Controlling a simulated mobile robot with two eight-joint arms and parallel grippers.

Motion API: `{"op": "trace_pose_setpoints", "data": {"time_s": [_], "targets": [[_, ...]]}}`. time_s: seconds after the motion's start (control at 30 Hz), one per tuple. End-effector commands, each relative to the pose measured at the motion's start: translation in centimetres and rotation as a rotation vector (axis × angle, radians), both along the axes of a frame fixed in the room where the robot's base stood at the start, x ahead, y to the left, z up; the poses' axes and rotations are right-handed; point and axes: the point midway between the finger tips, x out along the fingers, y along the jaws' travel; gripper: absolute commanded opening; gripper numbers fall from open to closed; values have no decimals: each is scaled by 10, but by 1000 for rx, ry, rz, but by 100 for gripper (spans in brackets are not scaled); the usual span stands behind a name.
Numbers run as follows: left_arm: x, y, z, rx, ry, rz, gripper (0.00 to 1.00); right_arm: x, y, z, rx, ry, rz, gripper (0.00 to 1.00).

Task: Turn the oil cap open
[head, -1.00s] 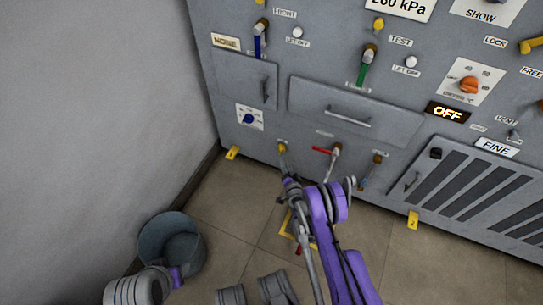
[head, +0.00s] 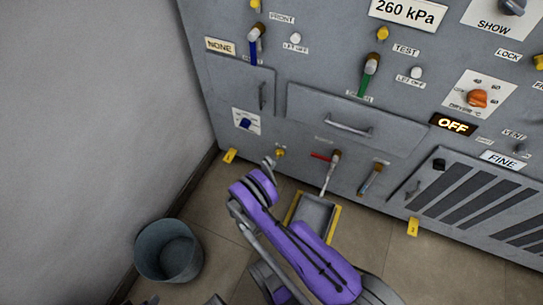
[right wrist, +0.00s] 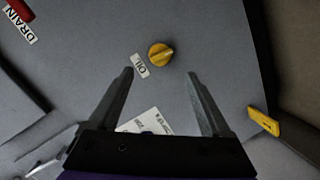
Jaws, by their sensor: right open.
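The oil cap is a yellow knob with a raised grip bar (right wrist: 160,55) beside an "OIL" label on the grey panel in the right wrist view. In the head view it is small (head: 281,152), low on the machine front. My right gripper (right wrist: 161,74) is open, its two fingers pointing at the panel with the cap between and just beyond the tips. Nothing is between the fingers, and I cannot tell the exact distance to the cap. In the head view, the right gripper's tip (head: 268,163) is close to the cap and partly hidden by my purple arm. My left gripper is not in view.
A red drain handle (head: 320,156) and a brown-topped lever (head: 371,178) are right of the cap. A grey tray with yellow edging (head: 335,222) lies on the floor below. A grey bucket (head: 168,250) stands at the left near the wall.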

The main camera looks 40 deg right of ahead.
Motion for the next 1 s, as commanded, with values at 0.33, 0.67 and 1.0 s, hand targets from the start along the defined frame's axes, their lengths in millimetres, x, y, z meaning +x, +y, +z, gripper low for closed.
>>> {"op": "trace_pose_setpoints", "data": {"time_s": [0.33, 0.67, 1.0], "targets": [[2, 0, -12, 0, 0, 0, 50, 22, -62, -15, -1, -2, -3, 82], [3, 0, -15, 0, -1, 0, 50, 31, -83, -20, 0, -3, 1, 82], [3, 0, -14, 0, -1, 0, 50, 31, -83, -20, 0, -3, 1, 61]]}}
